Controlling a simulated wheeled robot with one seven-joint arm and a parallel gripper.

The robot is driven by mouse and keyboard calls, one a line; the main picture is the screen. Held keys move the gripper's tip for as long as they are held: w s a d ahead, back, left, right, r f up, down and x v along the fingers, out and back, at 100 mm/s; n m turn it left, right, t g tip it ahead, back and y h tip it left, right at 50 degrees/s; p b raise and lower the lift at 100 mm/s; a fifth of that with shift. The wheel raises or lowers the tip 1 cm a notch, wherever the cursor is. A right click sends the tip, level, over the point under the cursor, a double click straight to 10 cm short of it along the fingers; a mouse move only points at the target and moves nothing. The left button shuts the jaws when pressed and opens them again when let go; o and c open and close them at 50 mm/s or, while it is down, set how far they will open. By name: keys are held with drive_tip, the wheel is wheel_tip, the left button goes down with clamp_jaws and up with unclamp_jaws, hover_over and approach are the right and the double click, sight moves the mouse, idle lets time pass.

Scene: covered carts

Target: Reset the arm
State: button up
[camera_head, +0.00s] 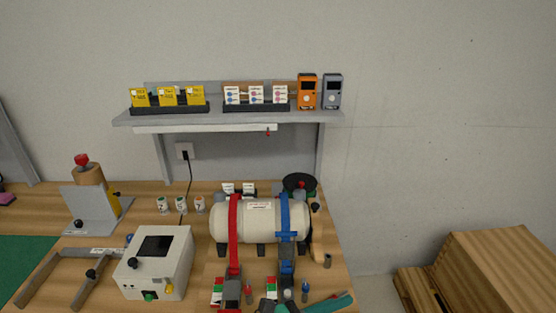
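My gripper and arm do not clearly show in the head view, so I cannot see the gripper's pose or whether it holds anything. A cream tank (260,222) lies on its side on the wooden bench (205,262). A red strap (234,235) and a blue strap (286,220) go over it. A white box with a dark screen (156,262) stands to the tank's left.
A grey shelf (230,119) above the bench holds yellow cards (167,97), an orange meter (307,92) and a grey meter (332,92). A teal-handled item (330,303) lies at the front edge. Wooden crates (505,270) stand at right.

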drive_tip(key=s+d+r+n+t+h, duration=0.3)
drive_tip(key=s+r+n+t+h, duration=0.1)
drive_tip(key=s+r+n+h, duration=0.25)
drive_tip(key=s+a+n+t+y, duration=0.4)
drive_tip(key=a+n+t+y, duration=0.25)
drive_tip(key=n+t, duration=0.8)
drive_tip(key=s+a+f+n+g+y, duration=0.3)
drive_tip(key=s+f+n+y, duration=0.1)
drive_tip(key=f+n, duration=0.4)
drive_tip(key=s+a+f+n+g+y, duration=0.3)
drive_tip(key=s+a+f+n+y, duration=0.1)
drive_tip(key=f+n, duration=0.4)
drive_tip(key=s+a+f+n+g+y, duration=0.3)
drive_tip(key=s+a+f+n+y, duration=0.1)
drive_tip(key=f+n+y, duration=0.4)
drive_tip(key=shift+s+n, duration=0.75)
drive_tip(key=shift+n, duration=0.15)
